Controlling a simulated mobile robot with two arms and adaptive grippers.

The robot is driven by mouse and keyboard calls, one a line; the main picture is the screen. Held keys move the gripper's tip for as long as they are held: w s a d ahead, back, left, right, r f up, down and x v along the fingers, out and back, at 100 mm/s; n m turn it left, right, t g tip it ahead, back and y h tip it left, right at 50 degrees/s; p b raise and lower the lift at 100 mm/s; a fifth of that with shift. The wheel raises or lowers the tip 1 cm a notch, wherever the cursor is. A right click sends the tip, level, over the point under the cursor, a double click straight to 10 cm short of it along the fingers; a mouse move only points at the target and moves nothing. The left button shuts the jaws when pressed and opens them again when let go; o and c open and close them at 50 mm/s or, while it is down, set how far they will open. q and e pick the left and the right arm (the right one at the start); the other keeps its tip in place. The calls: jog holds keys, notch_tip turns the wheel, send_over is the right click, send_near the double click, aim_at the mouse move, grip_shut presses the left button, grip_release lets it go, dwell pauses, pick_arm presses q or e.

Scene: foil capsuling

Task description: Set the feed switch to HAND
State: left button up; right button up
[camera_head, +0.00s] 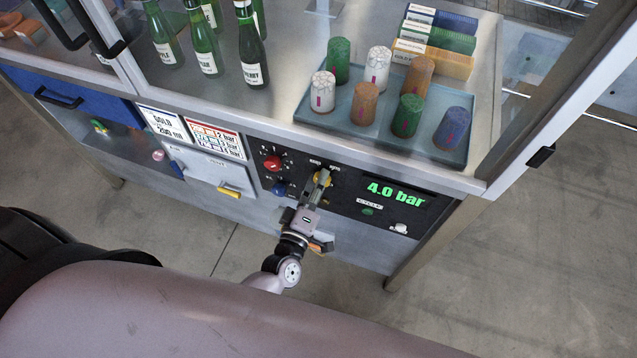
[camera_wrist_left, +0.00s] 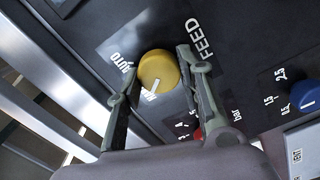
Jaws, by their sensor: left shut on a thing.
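The feed switch is a round yellow knob (camera_wrist_left: 158,70) on the black panel, beside the white word FEED in the left wrist view. It also shows, partly covered by my gripper, in the head view (camera_head: 322,177). The label AUTO is at its upper left. A white mark on the lower part of the knob lies near a second label, which is partly covered and hard to read. My left gripper (camera_wrist_left: 157,66) has a finger on each side of the knob and is shut on it; it shows in the head view too (camera_head: 320,184). My right gripper is not in view.
A red knob (camera_head: 272,162) and a blue knob (camera_head: 280,188) sit left of the switch. Right of it are a 4.0 bar display (camera_head: 396,194), a green button (camera_head: 367,211) and a white knob (camera_head: 399,228). Bottles and a capsule tray (camera_head: 340,121) stand above.

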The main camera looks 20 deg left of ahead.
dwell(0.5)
pick_arm(q)
jog(key=o, duration=1.2)
jog(key=shift+c, duration=0.2)
jog(key=s, duration=1.2)
jog(key=shift+a, duration=0.25)
